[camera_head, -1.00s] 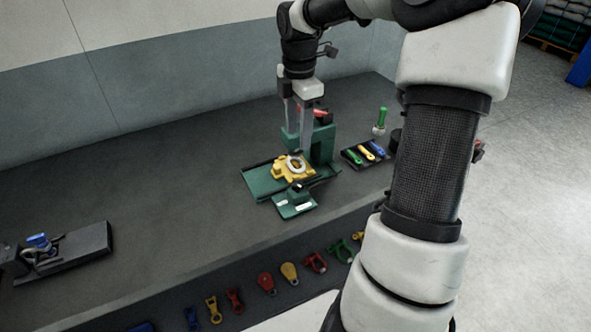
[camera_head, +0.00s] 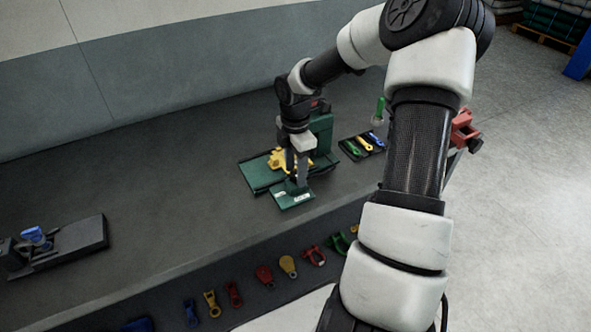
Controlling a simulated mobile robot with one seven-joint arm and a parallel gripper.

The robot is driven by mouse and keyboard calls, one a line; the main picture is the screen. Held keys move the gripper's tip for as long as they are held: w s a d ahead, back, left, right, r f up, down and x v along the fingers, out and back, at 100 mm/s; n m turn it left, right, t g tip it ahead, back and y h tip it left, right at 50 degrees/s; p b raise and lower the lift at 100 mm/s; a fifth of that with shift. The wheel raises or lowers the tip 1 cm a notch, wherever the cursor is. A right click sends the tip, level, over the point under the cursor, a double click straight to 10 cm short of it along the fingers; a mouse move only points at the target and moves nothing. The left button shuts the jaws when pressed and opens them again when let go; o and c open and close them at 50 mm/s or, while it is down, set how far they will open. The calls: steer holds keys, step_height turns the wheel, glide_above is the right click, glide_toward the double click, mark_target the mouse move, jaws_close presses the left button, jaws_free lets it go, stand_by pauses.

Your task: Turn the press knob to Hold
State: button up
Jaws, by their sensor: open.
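The green press (camera_head: 321,138) stands on the dark bench, with a flat green base (camera_head: 258,178) and a yellow fixture (camera_head: 277,158) on it. At its front is a small green panel (camera_head: 284,201) with white labels, too small to read. My gripper (camera_head: 297,186) points down over this panel, its fingers open and around or beside the dark knob area. The knob itself is mostly hidden by the fingers, so its setting cannot be told. Whether the fingers touch the knob cannot be told either.
A black tray (camera_head: 347,149) with green, yellow and blue pieces lies right of the press. A green-handled tool (camera_head: 380,108) stands behind it. A dark fixture with a blue part (camera_head: 36,236) is at far left. Shackles and coloured fittings hang along the bench front. The bench's left middle is clear.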

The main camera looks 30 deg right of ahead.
steer(key=shift+c, duration=0.3)
steer(key=c, duration=1)
steer(key=shift+m, duration=0.3)
steer(key=m, duration=0.3)
steer(key=shift+m, duration=0.3)
steer(key=m, duration=0.4)
steer(key=m+b, duration=0.1)
steer(key=m, duration=0.4)
steer(key=m+b, duration=0.1)
steer(key=m, duration=0.3)
steer(key=shift+m, duration=0.3)
